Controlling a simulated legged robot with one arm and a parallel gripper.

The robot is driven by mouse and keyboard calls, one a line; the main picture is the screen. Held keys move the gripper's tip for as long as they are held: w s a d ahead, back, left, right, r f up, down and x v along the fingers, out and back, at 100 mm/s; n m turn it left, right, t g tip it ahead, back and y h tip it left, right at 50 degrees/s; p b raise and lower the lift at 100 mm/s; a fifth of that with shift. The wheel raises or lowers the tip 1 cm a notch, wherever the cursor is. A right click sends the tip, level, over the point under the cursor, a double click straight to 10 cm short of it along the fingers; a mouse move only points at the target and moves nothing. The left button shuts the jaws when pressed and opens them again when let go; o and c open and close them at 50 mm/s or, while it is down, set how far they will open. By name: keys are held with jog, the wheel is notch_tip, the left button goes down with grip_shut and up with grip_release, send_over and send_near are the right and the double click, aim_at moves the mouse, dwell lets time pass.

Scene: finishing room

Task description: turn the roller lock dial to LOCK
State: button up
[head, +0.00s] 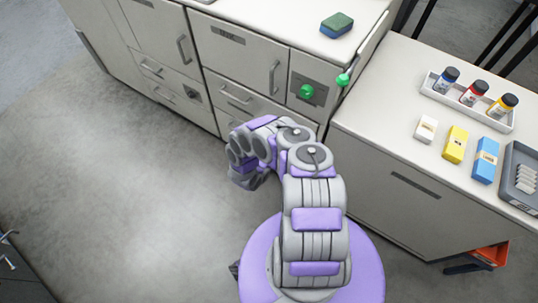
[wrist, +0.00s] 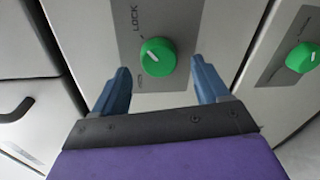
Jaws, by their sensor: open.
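A green round dial (wrist: 157,57) sits on a grey plate marked LOCK in the wrist view. LOCK is above and left of it; a smaller label below is too blurred to read. Its white pointer line slants toward the upper left, not clearly at LOCK. In the head view a green dial (head: 306,91) on the cabinet front appears to be the same one. My gripper (wrist: 160,68) is open and empty, its blue fingers to either side of the dial in the picture. In the head view the arm's end is short of the cabinet; the fingertips are not clear there.
A second green dial (wrist: 302,57) is on another panel to the right, also in the head view (head: 343,79). A sponge (head: 337,25) lies on the counter. The right counter holds a bottle tray (head: 468,101), several small blocks and a grey tray (head: 510,185). Floor at left is clear.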

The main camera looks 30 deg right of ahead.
jog(key=v, duration=1.4)
jog(key=shift+a+p, duration=0.4)
jog(key=shift+s, duration=0.1)
